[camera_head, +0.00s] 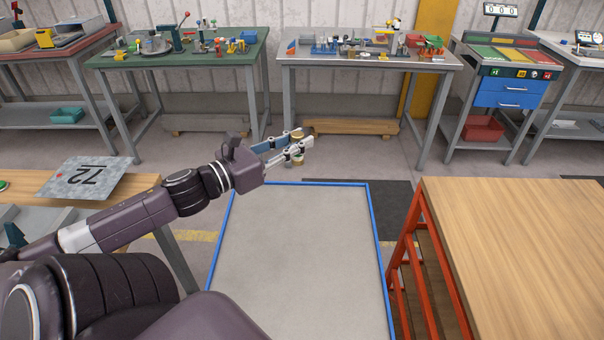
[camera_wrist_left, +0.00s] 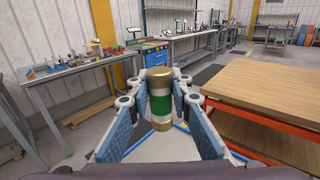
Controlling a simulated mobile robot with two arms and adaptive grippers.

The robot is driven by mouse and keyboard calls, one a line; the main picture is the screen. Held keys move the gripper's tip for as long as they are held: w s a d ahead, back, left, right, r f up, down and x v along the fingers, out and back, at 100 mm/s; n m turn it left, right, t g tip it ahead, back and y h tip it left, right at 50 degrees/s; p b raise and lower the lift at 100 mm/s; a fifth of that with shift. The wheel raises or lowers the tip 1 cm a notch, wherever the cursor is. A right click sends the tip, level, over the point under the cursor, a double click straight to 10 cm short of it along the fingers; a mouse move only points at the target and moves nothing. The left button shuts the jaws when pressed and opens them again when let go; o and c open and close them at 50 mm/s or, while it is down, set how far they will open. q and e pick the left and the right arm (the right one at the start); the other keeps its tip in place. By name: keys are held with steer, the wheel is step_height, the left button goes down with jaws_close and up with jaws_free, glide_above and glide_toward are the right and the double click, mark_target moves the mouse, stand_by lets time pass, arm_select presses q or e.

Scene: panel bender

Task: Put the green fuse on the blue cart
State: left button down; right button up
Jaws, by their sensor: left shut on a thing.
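The green fuse, a green cylinder with brass end caps (camera_wrist_left: 160,104), is upright between the fingers of my left gripper (camera_head: 299,146). The gripper is shut on it. In the head view the fuse is mostly hidden by the fingers; only its brass ends show. The blue cart (camera_head: 377,242) has a grey flat top with a blue rim and fills the lower middle of the head view. Its top looks empty. My left gripper is above and just past its far edge in the picture. My right gripper is in neither view.
A wooden-topped table with a red frame (camera_head: 520,240) stands right of the cart. Several cluttered workbenches (camera_head: 365,62) line the back wall. Floor is clear beyond the cart.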

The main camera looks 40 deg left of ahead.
mark_target(298, 157)
arm_select(q)
steer(key=f+b, duration=0.2)
steer(key=f, duration=0.1)
steer(key=shift+w+d+f+b, duration=0.1)
steer(key=shift+w+f+b, duration=0.15)
steer(key=shift+f+b, duration=0.45)
steer(key=shift+f, duration=0.15)
steer(key=shift+f+b, duration=0.95)
steer(key=shift+f, duration=8.7)
steer(key=c, duration=1.7)
jaws_free()
steer(key=shift+f, duration=0.1)
steer(key=shift+c, duration=0.2)
